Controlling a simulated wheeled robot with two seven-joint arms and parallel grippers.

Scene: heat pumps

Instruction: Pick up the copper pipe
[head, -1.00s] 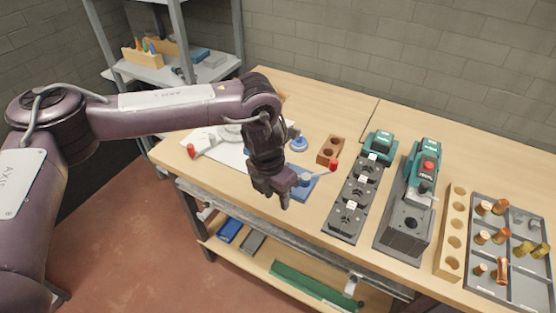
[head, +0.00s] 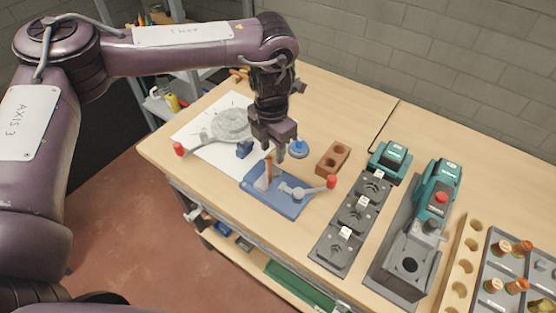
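A short copper-coloured upright piece, which looks like the copper pipe (head: 268,172), stands at the blue fixture (head: 262,191) on the workbench. My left gripper (head: 272,151) points down just above it, with its two fingertips apart. The pipe's top is close below the fingers; I cannot tell whether they touch it. Several other copper pieces (head: 504,248) stand in the grey tray (head: 488,272) at the right edge. My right gripper is not in view.
The blue fixture has a red-tipped lever (head: 331,182). A grey tool with a red tip (head: 179,149) lies on white paper to the left. A brown block (head: 333,160), black sockets (head: 355,217) and a teal machine (head: 436,185) stand to the right.

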